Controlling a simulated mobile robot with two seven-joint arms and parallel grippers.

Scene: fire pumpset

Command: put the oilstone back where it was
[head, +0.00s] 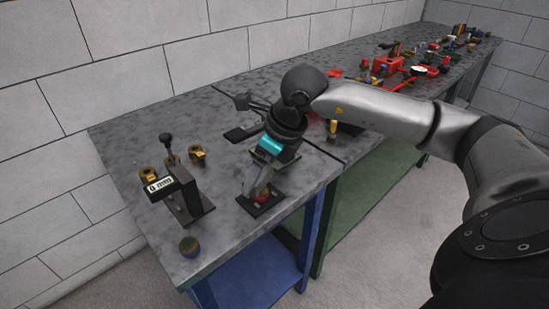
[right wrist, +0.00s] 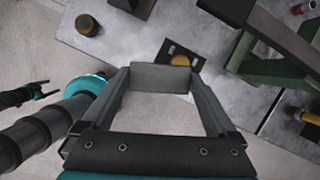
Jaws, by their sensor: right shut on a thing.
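My right gripper (head: 253,190) reaches down over the front edge of the near table. In the right wrist view its fingertips (right wrist: 160,78) are shut on a grey block, the oilstone (right wrist: 152,80). The oilstone is held close to a dark flat plate (right wrist: 192,60) with a yellow-orange round spot; the plate also shows in the head view (head: 272,203). I cannot tell whether the oilstone touches the plate. In the head view the gripper mostly hides the oilstone. What looks like my left gripper (right wrist: 38,92) is small and dark at the left of the wrist view, its jaws unclear.
A black stand with a white-faced display (head: 160,184) stands left of the gripper. A second bench with red parts (head: 388,65) continues to the right.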

